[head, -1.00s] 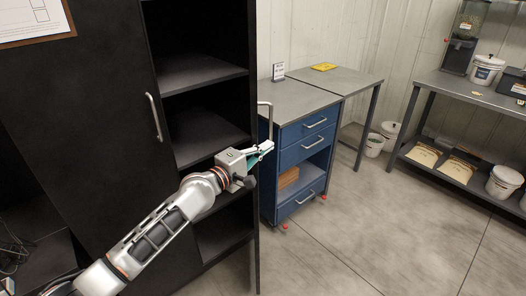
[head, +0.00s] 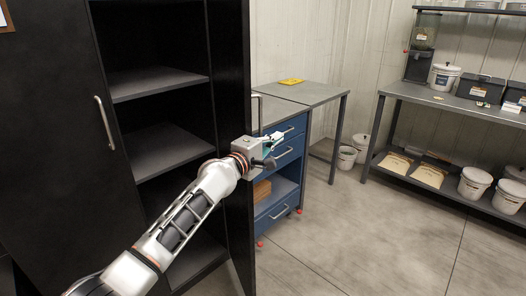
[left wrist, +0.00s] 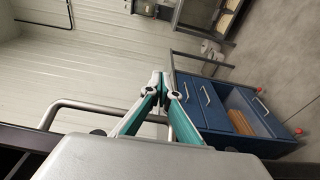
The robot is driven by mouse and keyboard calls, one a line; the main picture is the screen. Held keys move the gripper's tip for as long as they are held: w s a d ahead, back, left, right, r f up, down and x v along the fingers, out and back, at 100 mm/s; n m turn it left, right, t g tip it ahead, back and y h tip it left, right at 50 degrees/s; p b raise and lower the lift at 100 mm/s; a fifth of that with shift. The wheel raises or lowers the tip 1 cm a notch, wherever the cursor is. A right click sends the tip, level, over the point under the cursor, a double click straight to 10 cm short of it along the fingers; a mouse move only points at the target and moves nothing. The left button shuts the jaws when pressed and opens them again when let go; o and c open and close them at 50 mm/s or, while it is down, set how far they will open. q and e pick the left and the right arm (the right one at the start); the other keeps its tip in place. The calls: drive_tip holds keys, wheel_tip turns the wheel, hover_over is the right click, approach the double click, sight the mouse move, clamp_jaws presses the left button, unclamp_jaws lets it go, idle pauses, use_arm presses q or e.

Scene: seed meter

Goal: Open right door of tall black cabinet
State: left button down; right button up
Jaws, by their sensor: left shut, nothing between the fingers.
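The tall black cabinet (head: 155,102) stands at the left, and its shelves show through the right opening. Its right door (head: 230,100) stands open, swung out toward me, with its inner face showing. The right door's bar handle (head: 258,112) sticks out on the far side of the door; a grey bar handle also shows in the left wrist view (left wrist: 95,104). My left gripper (head: 280,136) reaches past the door's edge beside this handle. Its fingers are shut and empty; their tips meet in the left wrist view (left wrist: 159,82). My right gripper is not in view.
The closed left door (head: 60,150) has its own handle (head: 104,122). A blue drawer cabinet (head: 275,211) stands just beyond the open door, with a grey table (head: 318,92) behind. A shelf rack (head: 440,100) with buckets stands at the right. The floor between is clear.

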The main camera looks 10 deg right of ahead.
use_arm(q)
drive_tip(key=shift+w+d+b, duration=0.35)
drive_tip(key=shift+d+b, duration=0.05)
drive_tip(key=shift+d, duration=0.35)
drive_tip(key=shift+w+d+b, duration=0.35)
drive_tip(key=shift+d, duration=0.4)
idle(0.4)
